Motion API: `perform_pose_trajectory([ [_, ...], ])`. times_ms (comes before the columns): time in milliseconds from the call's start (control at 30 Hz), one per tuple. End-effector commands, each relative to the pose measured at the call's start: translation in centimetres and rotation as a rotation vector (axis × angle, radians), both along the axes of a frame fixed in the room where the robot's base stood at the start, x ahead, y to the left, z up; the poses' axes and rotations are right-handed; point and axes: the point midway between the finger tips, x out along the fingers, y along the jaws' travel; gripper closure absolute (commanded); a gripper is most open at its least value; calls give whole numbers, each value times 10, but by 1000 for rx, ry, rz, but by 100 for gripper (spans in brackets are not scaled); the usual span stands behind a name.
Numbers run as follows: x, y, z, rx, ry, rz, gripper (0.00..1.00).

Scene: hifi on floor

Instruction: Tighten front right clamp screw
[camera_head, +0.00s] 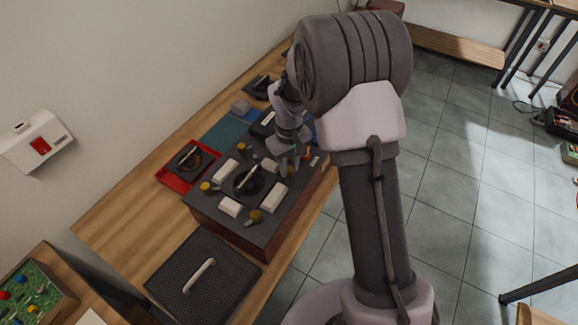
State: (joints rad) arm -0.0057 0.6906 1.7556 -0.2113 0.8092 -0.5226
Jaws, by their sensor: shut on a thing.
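A dark fixture box (220,225) with a flat top sits on the wooden bench in the head view. White blocks (274,196) surround a round black part (248,182) with a pale bar on it. Yellow clamp screws show at the near corner (256,216), the left corner (206,187) and the far corner (241,150). My gripper (289,163) points down at the right corner of the fixture top. It is shut on a clamp screw there, which the fingers mostly hide. The screw's turn and seating cannot be seen.
A red tray (165,180) with a dark part stands left of the fixture. A black mesh plate (180,290) with a pale handle lies in front. Blue-green mats (221,133) and dark items (258,86) lie behind. The wooden bench (110,228) is bare at left.

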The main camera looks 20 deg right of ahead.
Motion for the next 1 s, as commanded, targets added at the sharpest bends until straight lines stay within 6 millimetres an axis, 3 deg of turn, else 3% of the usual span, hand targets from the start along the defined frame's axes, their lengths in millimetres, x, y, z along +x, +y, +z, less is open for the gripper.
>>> perform_pose_trajectory([
  [1000,1,0,-1,1,-2,-913,100],
])
